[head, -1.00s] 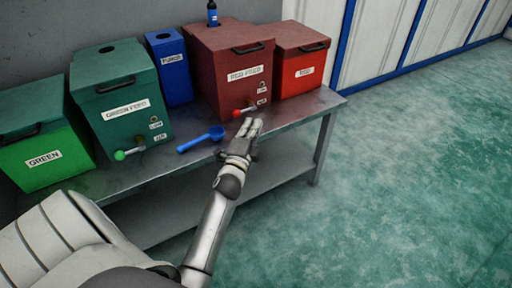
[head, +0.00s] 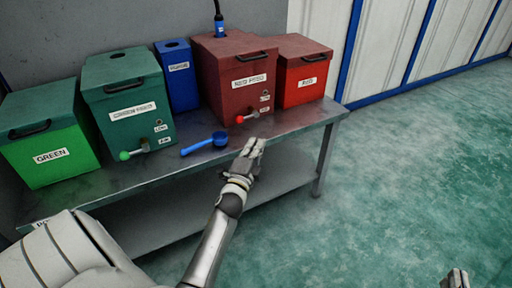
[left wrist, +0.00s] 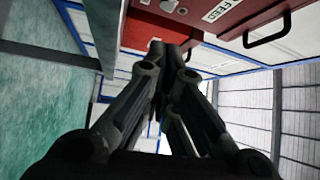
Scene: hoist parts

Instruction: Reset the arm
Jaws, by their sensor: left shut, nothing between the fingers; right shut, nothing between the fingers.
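My left gripper (head: 256,146) is shut and empty, just in front of the table's front edge, below and apart from the red-knobbed lever (head: 242,119) of the dark red box. In the left wrist view its two fingers (left wrist: 171,52) are together, with the dark red FEED box (left wrist: 215,18) beyond them. My right gripper (head: 456,277) shows only at the bottom right edge; it is shut, over the floor, with nothing in it. The rest of the right arm is out of view.
On the metal table (head: 300,122) stand a green bin (head: 52,165), a dark green box (head: 130,120), a blue PURGE box (head: 179,85), the dark red box (head: 238,85) and a red bin (head: 305,92). A blue scoop (head: 203,144) lies in front. The floor (head: 410,170) at right is clear.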

